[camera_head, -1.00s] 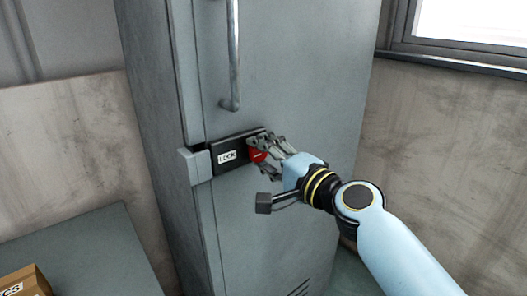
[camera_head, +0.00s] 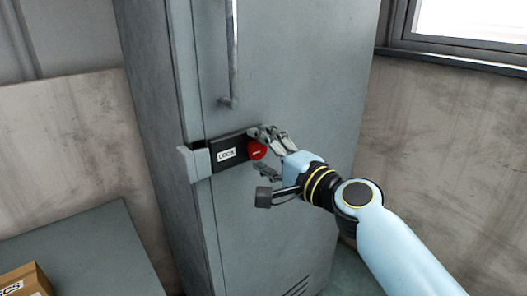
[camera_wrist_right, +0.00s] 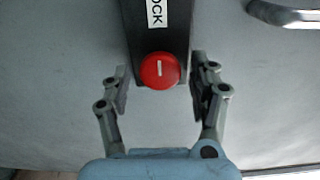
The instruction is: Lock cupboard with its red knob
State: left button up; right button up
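The grey cupboard (camera_head: 285,80) stands upright in the head view with its door closed. A black lock box (camera_head: 231,153) with a "LOCK" label sits on its front. The round red knob (camera_head: 257,149) is at the right end of the box. In the right wrist view the knob (camera_wrist_right: 160,70) shows a white mark that runs up and down the picture. My right gripper (camera_head: 267,151) is open around the knob, and in the wrist view its fingers (camera_wrist_right: 160,85) stand apart on both sides with clear gaps. My left gripper is not in view.
A vertical metal handle (camera_head: 232,60) is on the door above the lock. A grey table (camera_head: 95,250) with a cardboard box (camera_head: 28,280) is at the lower left. A window (camera_head: 470,25) is at the upper right.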

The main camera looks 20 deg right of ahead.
jog(key=v, duration=1.2)
